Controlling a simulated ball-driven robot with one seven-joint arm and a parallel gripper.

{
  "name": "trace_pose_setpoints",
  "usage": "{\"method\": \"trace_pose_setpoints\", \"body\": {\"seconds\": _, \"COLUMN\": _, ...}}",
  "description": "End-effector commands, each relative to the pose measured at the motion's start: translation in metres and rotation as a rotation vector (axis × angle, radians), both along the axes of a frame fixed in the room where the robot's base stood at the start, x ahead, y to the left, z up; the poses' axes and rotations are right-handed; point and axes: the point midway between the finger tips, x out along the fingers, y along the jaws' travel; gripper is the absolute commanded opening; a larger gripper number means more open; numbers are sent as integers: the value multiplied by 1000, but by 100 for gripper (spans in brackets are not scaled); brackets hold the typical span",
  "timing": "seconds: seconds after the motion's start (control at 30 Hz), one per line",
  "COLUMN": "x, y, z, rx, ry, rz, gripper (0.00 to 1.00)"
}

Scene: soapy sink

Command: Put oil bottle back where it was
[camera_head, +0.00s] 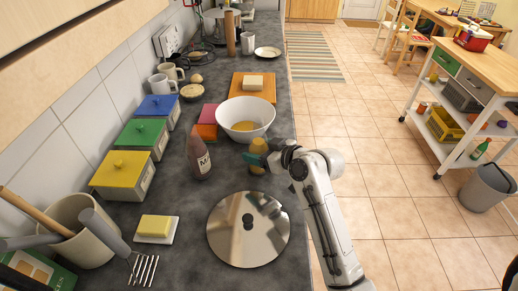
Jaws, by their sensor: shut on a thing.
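My gripper (270,158) is shut on a small yellow-and-teal bottle, which I take to be the oil bottle (257,147). It is held near the right edge of the dark counter, just below the white bowl (245,134). The gripper hides part of the bottle, and I cannot tell whether its base touches the counter. A brownish bottle with a white label (199,160) stands upright to the left, apart from the gripper.
A round shiny lid (225,240) lies on the counter below my gripper. Several lidded boxes, including a yellow one (119,170), line the wall. A butter dish (155,228) and utensil crock (92,245) stand lower left. The dark counter between the brownish bottle and lid is clear.

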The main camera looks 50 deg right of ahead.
Motion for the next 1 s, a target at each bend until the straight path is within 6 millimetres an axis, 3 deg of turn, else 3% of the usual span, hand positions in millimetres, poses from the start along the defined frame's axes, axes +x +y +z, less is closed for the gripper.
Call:
{"method": "trace_pose_setpoints", "body": {"seconds": 0.37, "x": 0, "y": 0, "z": -4, "rx": -2, "ry": -3, "rz": 1, "gripper": 23}}
{"method": "trace_pose_setpoints", "body": {"seconds": 0.4, "x": 0, "y": 0, "z": -4, "rx": -1, "ry": -2, "rz": 0, "gripper": 68}}
{"method": "trace_pose_setpoints", "body": {"seconds": 0.67, "x": 0, "y": 0, "z": -4, "rx": -1, "ry": -1, "rz": 0, "gripper": 92}}
{"method": "trace_pose_setpoints", "body": {"seconds": 1.0, "x": -3, "y": 0, "z": 0, "rx": 0, "ry": -2, "rz": 0, "gripper": 92}}
